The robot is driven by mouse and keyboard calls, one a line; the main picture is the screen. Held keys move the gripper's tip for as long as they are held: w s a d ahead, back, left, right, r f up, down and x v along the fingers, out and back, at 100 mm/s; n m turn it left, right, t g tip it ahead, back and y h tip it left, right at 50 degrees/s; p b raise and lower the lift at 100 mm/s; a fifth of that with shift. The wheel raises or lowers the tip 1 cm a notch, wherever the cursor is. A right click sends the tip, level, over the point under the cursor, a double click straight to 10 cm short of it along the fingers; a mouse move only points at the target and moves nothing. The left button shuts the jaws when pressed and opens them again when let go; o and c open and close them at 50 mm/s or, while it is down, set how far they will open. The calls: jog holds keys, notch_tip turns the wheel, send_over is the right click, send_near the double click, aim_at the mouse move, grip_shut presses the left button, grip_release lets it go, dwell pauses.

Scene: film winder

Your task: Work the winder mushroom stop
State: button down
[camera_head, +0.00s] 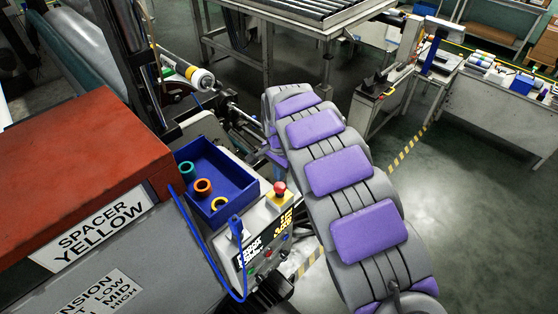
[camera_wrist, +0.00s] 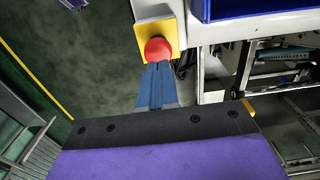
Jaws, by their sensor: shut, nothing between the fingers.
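The red mushroom stop (camera_head: 280,187) sits on a yellow plate (camera_head: 283,201) at the back corner of the small control box (camera_head: 262,228). In the wrist view the red mushroom head (camera_wrist: 157,49) shows in front of its yellow plate (camera_wrist: 171,27). My gripper (camera_wrist: 158,66) is shut and empty, its blue fingers together. In the wrist view the fingertips overlap the lower edge of the red head; I cannot tell whether they touch it.
A blue tray (camera_head: 236,178) with several coloured rings stands left of the stop. A blue cable (camera_head: 207,247) loops beside the control box. A red-topped cabinet (camera_head: 75,165) labelled SPACER YELLOW fills the left. Open floor (camera_head: 470,190) lies to the right.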

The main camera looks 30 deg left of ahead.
aim_at(280, 186)
jog(key=shift+f, duration=1.6)
jog(key=shift+s+d+f, duration=0.1)
jog(key=shift+f, duration=0.5)
jog(key=shift+s+d+f, duration=0.1)
jog(key=shift+f, duration=0.45)
notch_tip(280, 186, up, 18)
jog(key=shift+w+a, duration=0.15)
jog(key=shift+a, duration=0.1)
